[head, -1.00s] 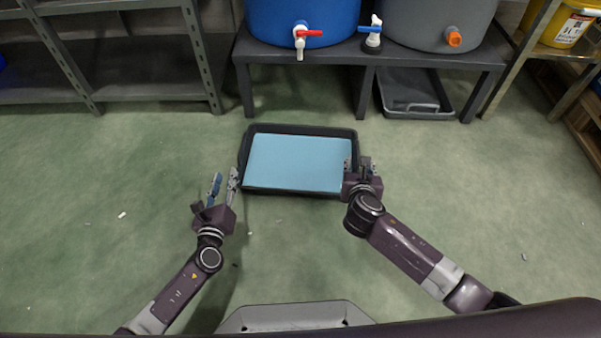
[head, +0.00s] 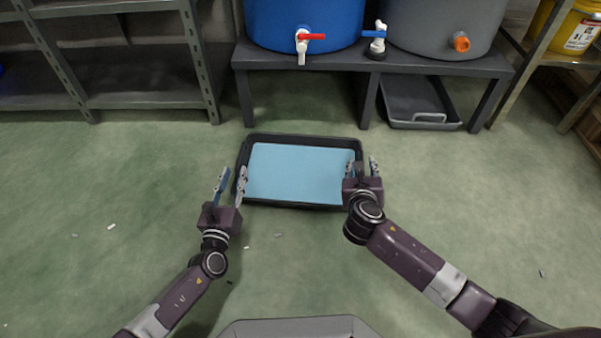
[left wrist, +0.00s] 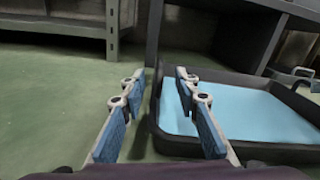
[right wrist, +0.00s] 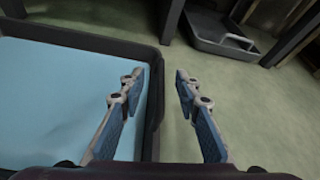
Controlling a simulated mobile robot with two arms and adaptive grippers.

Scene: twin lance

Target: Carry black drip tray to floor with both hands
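The black drip tray (head: 300,206) lies level on the green floor in the middle of the head view, its inside filled with a flat light-blue surface. My left gripper (head: 232,172) is at its left side, fingers apart. In the left wrist view the tray's near corner (left wrist: 158,128) shows between and beyond the open fingers (left wrist: 158,80). My right gripper (head: 362,166) is at the right side, also open. In the right wrist view the tray's side wall (right wrist: 154,125) runs between the two fingers (right wrist: 160,80). I cannot tell whether any finger touches the tray.
A dark bench (head: 300,70) holding a blue barrel (head: 290,15) and a grey barrel (head: 440,25) with taps stands behind the tray. Another dark tray (head: 420,100) lies under it. Metal shelving (head: 140,60) is at left.

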